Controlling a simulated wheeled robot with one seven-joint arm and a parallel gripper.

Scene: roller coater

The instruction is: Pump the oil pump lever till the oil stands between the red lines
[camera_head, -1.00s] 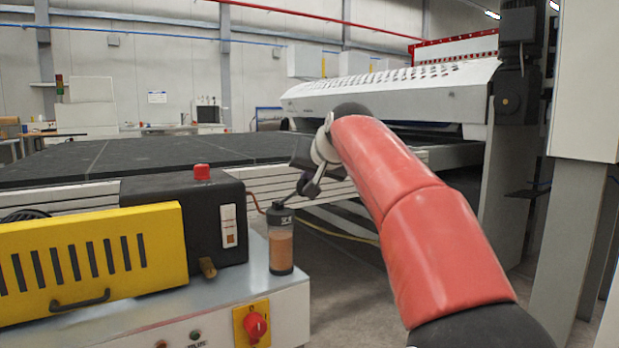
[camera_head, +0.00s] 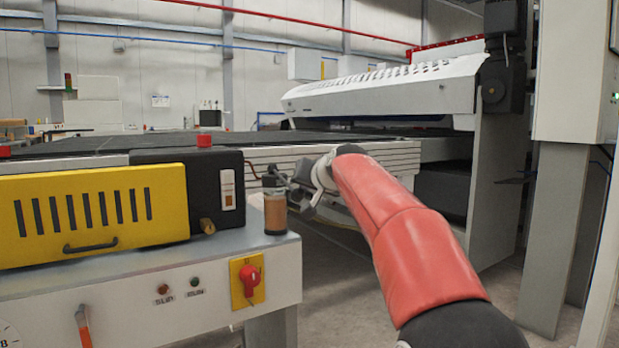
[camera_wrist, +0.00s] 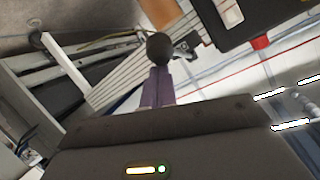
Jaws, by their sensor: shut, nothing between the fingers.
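The oil pump (camera_head: 275,213) is a small clear cylinder of brown oil with a dark cap, at the right end of the grey bench. It also shows at the top of the wrist view (camera_wrist: 160,10). The lever's black ball knob (camera_wrist: 160,48) is right at my fingertips in the wrist view; I cannot tell whether they touch. My gripper (camera_wrist: 157,85) is shut and empty, its fingers pointing at the knob. In the head view my gripper (camera_head: 287,182) is beside the pump cap. A pale sight gauge (camera_head: 228,190) is on the black box; its red lines are too small to make out.
The black box (camera_head: 190,172) with a brass fitting and a yellow slotted cover (camera_head: 90,215) stand left of the pump. A red rotary switch (camera_head: 249,280) is on the bench front. Open floor shows to the right.

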